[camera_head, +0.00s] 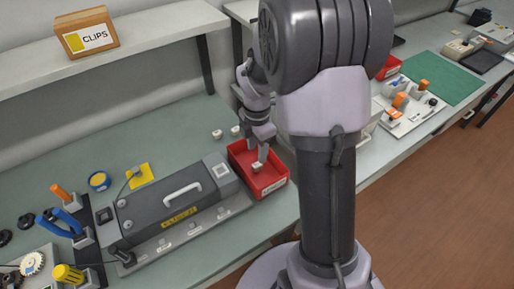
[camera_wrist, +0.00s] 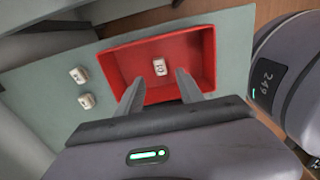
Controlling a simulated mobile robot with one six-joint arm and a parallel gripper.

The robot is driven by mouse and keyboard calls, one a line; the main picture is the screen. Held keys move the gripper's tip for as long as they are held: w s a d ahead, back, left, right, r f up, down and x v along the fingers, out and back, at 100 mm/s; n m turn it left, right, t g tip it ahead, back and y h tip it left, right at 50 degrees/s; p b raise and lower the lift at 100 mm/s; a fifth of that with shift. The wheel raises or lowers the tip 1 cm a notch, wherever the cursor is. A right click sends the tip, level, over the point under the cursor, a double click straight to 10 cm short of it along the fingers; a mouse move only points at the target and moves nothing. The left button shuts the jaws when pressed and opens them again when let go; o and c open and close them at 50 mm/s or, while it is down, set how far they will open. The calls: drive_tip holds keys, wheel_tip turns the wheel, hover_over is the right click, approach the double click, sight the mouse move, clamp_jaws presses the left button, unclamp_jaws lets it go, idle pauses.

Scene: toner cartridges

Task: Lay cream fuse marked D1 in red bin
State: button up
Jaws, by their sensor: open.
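The red bin (camera_head: 279,172) stands on the bench beside the dark grey machine; it also shows in the wrist view (camera_wrist: 200,62). A cream fuse (camera_wrist: 159,67) lies on the bin's floor, with dark marking on its top that is too small to read surely. It also shows in the head view (camera_head: 257,167). My gripper (camera_wrist: 160,77) is open and empty over the bin, its fingers apart on either side of the fuse in the wrist view. Two other cream fuses (camera_wrist: 78,75) (camera_wrist: 86,101) lie on the bench outside the bin.
The dark grey machine (camera_head: 170,203) with a handle lies directly left of the bin. A shelf with a CLIPS box (camera_head: 87,33) is above the bench. A yellow pad (camera_head: 140,176) and tools are further left. Bare bench surrounds the two loose fuses.

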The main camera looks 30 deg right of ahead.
wheel_tip(320, 180, up, 18)
drive_tip(key=f+p, duration=0.1)
drive_tip(key=p, duration=0.6)
drive_tip(key=s+a+r+m+t+y+b, duration=0.2)
drive_tip(key=s+a+m+t+b, duration=0.3)
drive_tip(key=s+a+m, duration=1.1)
drive_tip(key=s+m+b, duration=0.1)
drive_tip(key=m, duration=0.5)
drive_tip(key=shift+a+r+m+t, duration=0.2)
drive_tip(key=shift+m+t, duration=0.2)
drive_tip(key=shift+s, duration=0.1)
